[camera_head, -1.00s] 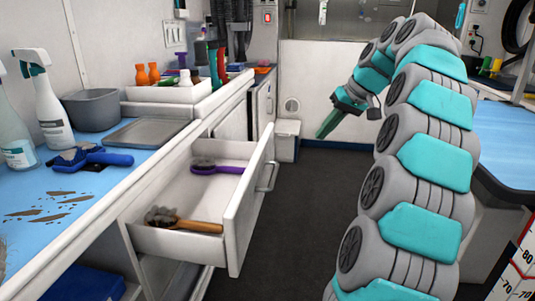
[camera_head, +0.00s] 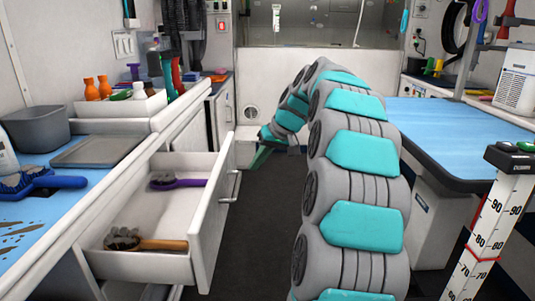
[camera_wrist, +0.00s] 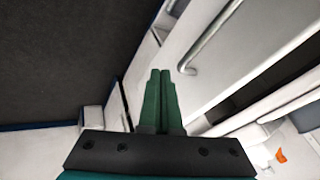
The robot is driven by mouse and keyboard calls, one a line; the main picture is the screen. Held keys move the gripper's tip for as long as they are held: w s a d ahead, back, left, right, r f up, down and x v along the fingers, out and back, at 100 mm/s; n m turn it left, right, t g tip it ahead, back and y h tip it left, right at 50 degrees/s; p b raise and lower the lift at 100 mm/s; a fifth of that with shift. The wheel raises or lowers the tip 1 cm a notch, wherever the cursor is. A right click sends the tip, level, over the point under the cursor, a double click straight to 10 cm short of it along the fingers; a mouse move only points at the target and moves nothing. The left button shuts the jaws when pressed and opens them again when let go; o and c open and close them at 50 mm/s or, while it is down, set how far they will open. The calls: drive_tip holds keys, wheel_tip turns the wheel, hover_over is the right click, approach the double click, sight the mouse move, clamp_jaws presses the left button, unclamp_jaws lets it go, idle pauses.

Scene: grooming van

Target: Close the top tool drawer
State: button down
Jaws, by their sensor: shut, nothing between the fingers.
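The top tool drawer (camera_head: 212,222) is a white drawer under the left counter, pulled well open into the aisle. Its metal bar handle (camera_head: 234,187) is on the front panel. Inside lie a purple-handled brush (camera_head: 178,183) and a wooden-handled brush (camera_head: 145,244). My gripper (camera_head: 258,158), with green fingers, is beyond and right of the drawer front, partly hidden by my arm. In the wrist view my gripper (camera_wrist: 160,72) is shut and empty. There, the white drawer front (camera_wrist: 245,55) and its handle (camera_wrist: 205,38) lie to the right of the fingertips, apart from them.
The left counter holds a grey bin (camera_head: 36,128), a metal tray (camera_head: 98,151) and a white caddy (camera_head: 122,112) with bottles. A blue-topped table (camera_head: 450,130) and a height scale (camera_head: 487,225) stand on the right. The dark aisle floor (camera_head: 258,225) between is clear.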

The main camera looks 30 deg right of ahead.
drive_tip(key=shift+w+a+f, duration=0.15)
drive_tip(key=shift+a, duration=0.35)
drive_tip(key=shift+w+a+f, duration=0.15)
drive_tip(key=shift+a, duration=0.3)
drive_tip(key=w+a+p, duration=0.2)
drive_tip(key=w+a, duration=0.5)
drive_tip(key=a, duration=0.3)
drive_tip(key=w+a+p, duration=0.1)
drive_tip(key=w+a, duration=0.5)
drive_tip(key=a, duration=0.4)
drive_tip(key=shift+w+a+p, duration=0.25)
drive_tip(key=shift+w+p, duration=0.1)
drive_tip(key=shift+w, duration=0.05)
drive_tip(key=shift+r, duration=0.1)
drive_tip(key=shift+d, duration=0.1)
